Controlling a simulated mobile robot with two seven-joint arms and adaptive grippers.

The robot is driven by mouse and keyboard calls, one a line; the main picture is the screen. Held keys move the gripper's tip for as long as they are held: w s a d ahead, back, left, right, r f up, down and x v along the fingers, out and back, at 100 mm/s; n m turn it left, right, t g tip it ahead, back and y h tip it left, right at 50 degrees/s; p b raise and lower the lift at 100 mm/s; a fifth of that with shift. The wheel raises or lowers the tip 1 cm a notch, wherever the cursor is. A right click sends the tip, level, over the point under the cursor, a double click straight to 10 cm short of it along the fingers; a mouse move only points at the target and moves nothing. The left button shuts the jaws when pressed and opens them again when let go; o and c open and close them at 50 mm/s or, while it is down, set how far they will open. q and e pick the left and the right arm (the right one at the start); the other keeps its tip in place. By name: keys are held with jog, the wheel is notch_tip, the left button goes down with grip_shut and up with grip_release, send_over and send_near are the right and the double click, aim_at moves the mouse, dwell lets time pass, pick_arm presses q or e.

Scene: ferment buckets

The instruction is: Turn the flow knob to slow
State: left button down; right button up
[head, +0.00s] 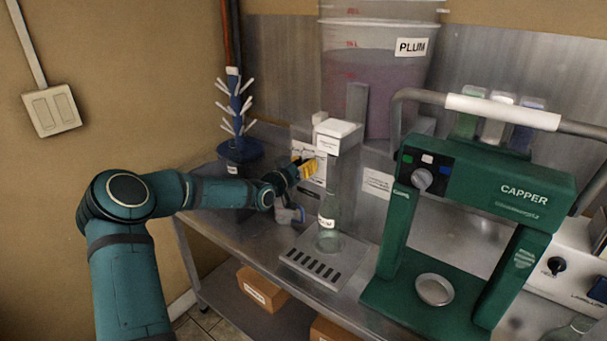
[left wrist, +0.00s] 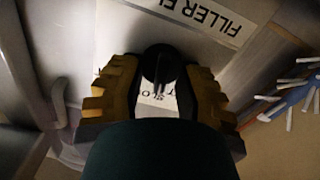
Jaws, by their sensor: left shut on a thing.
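The filler (head: 342,130) stands on the steel counter with a green-tinted bottle (head: 328,222) under it on a slotted tray. My left gripper (head: 306,169) reaches in from the left to the filler's front panel, with its yellow fingertips at the panel. In the left wrist view, my left gripper (left wrist: 160,88) has its ridged yellow fingers on both sides of the dark flow knob (left wrist: 160,66) and is shut on it. A label below the knob (left wrist: 158,104) shows only part of its letters, and the rest is hidden. The knob is hidden in the head view. My right gripper is not in view.
A green capper (head: 530,200) with a grey handle stands to the right. A plum bucket (head: 365,75) is behind the filler. A blue bottle tree (head: 238,115) with white pegs stands at the left. Cardboard boxes (head: 263,288) lie on the lower shelf.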

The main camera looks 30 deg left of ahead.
pick_arm(q)
jog(key=shift+d+m+b, duration=0.1)
jog(key=shift+m+b, duration=0.2)
jog(key=shift+m, duration=0.1)
jog(key=shift+r+m+b, duration=0.2)
jog(key=shift+m+b, duration=0.5)
jog(key=c, duration=0.6)
grip_release()
jog(key=shift+w, duration=0.1)
jog(key=shift+f, duration=0.1)
